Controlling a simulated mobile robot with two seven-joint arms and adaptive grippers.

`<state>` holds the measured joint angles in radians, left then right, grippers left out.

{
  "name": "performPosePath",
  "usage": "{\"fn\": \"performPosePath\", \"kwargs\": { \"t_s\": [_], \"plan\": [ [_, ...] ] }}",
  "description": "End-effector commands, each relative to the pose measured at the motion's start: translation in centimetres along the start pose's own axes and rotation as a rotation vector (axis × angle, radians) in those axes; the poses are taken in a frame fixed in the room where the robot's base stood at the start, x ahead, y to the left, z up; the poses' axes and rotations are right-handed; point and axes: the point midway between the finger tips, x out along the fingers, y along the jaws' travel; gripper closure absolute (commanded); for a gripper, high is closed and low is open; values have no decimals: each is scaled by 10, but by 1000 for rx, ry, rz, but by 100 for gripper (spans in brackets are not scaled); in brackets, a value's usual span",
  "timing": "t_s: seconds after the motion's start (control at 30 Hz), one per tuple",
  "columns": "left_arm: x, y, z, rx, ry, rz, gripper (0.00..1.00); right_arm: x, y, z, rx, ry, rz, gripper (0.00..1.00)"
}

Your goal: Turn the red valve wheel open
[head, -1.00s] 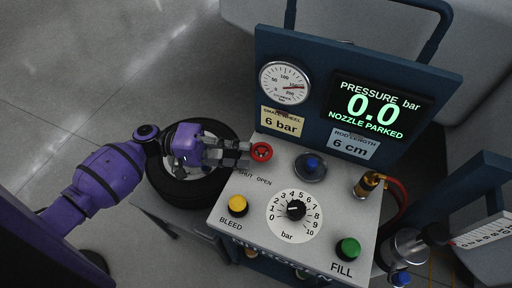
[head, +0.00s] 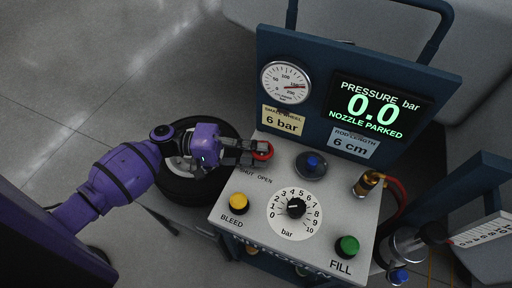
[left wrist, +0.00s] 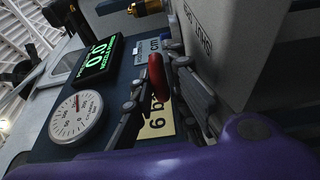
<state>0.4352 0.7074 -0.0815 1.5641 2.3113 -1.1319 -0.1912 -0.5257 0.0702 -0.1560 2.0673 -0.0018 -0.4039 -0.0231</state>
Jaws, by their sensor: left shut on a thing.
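The red valve wheel (head: 262,151) sits at the upper left corner of the grey panel, above the SHUT and OPEN labels. My left gripper (head: 256,153) reaches it from the left and is shut on it, covering part of its rim. In the left wrist view the red wheel (left wrist: 156,77) shows edge-on between the fingers of the gripper (left wrist: 165,85). The wheel's turn position cannot be told. My right gripper is not in view.
The display (head: 373,106) reads 0.0 bar, NOZZLE PARKED. A gauge (head: 285,83) stands behind the wheel. The panel also carries a yellow BLEED button (head: 238,203), black dial (head: 296,208) and green FILL button (head: 347,247). A tyre (head: 190,190) lies below my left arm.

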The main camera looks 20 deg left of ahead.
Motion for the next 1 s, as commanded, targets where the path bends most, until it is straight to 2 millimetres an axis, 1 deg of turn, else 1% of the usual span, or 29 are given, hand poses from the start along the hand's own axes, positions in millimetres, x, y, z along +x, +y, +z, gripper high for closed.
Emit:
{"fn": "performPosePath", "kwargs": {
  "t_s": [0.2, 0.3, 0.5, 0.67, 0.83, 0.87, 0.9, 1.0],
  "plan": [
    [1, 3, 5, -3, 174, 6, 100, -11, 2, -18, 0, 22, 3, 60],
    [2, 3, 6, -2, 264, 5, 100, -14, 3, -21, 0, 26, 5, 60],
    [1, 1, 6, 0, 366, 1, 100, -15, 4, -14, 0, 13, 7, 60],
    [1, 0, 6, 0, 378, -2, 100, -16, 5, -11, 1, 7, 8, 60],
    [1, 0, 6, 0, 377, -2, 100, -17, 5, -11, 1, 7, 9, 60],
    [1, 0, 6, 0, 377, -2, 83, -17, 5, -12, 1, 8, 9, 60],
    [1, 0, 6, 0, 377, -2, 78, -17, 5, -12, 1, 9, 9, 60],
    [1, 0, 6, 0, 377, -2, 78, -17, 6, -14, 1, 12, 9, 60]
  ]
}}
